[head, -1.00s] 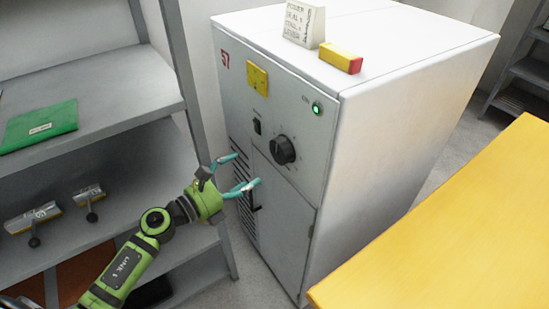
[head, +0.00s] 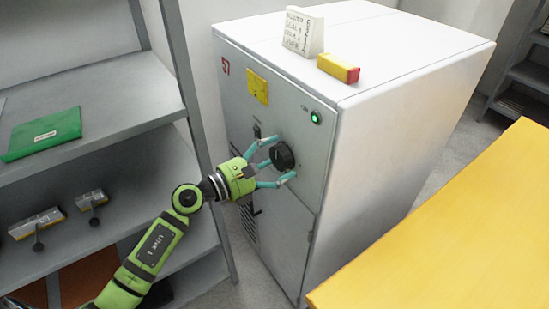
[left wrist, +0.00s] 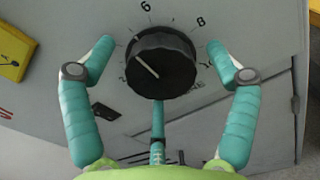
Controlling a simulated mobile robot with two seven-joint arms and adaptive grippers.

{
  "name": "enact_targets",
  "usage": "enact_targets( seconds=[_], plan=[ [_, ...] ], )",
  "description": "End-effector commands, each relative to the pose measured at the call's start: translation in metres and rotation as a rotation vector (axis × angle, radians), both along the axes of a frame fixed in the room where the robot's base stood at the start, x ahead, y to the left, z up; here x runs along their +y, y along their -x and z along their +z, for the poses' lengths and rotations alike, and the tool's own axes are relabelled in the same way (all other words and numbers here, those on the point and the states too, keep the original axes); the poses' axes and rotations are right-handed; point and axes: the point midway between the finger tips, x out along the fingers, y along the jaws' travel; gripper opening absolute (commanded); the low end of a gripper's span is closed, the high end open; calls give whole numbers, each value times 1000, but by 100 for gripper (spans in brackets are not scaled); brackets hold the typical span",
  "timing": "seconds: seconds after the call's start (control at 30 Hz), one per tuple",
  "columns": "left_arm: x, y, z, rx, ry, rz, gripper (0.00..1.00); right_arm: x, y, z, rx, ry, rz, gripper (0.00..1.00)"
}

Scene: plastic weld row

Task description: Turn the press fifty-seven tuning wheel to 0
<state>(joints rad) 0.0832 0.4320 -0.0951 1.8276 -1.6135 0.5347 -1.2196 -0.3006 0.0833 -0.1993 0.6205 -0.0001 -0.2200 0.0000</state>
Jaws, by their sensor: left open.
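The press (head: 375,130) is a white cabinet marked with a red 57. Its tuning wheel (head: 283,156) is a black round knob on the front panel. In the left wrist view the wheel (left wrist: 160,68) has a white pointer line aimed up-left, between a partly hidden mark that looks like 2 and the 6. The numbers 6 and 8 are readable; other markings are partly covered. My left gripper (head: 281,158) is open, its teal fingers spread around the wheel. In the left wrist view the gripper (left wrist: 160,50) shows gaps between its side fingers and the wheel. My right gripper is not in view.
A green light (head: 316,117) and a yellow plate (head: 257,87) are on the panel. A white sign (head: 303,31) and a yellow-red block (head: 338,68) stand on top. A grey shelf (head: 95,105) is at left, a yellow table (head: 440,230) at right.

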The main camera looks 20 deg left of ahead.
Motion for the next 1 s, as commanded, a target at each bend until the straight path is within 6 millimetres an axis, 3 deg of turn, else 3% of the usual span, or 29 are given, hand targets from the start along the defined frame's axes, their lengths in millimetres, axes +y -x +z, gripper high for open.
enact_targets(
  seconds=[0.07, 0.17, 0.2, 0.23, 1.0],
  plan=[
    [0, 0, 0, 0, 0, 0, 87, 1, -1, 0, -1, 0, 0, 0],
    [0, 0, 0, 0, 0, 0, 55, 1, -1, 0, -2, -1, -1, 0],
    [0, 0, 0, 0, 0, 0, 39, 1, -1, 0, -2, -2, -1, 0],
    [0, 0, 0, -1, 1, 0, 32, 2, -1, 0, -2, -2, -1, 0],
    [0, 0, 4, 5, 19, 0, 32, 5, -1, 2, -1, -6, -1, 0]
  ],
)
